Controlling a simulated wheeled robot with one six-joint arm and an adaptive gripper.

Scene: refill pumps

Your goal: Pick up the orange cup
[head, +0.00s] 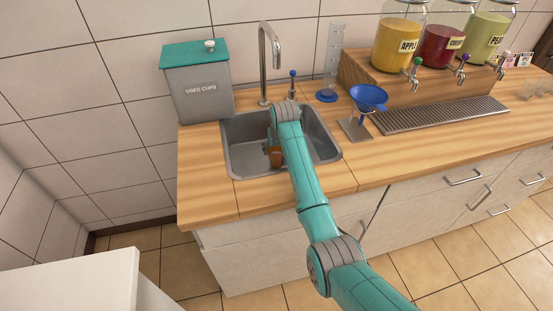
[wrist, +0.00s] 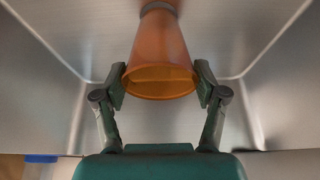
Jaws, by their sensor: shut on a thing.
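The orange cup (wrist: 160,55) is between the two fingers of my gripper (wrist: 161,85) in the wrist view, with its wide open rim towards the camera. Both finger pads touch its sides, and my gripper is shut on it. In the head view the cup (head: 275,156) shows in part inside the sink, mostly hidden behind my arm. My gripper is low in the sink there and also largely hidden by the arm. I cannot tell whether the cup touches the sink floor.
The steel sink (head: 240,160) has walls close around the cup, with a tap (head: 264,60) behind. A grey used-cups bin (head: 200,92) stands to the left. A blue funnel on a stand (head: 368,98), drip grille (head: 440,114) and juice dispensers (head: 401,40) stand to the right.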

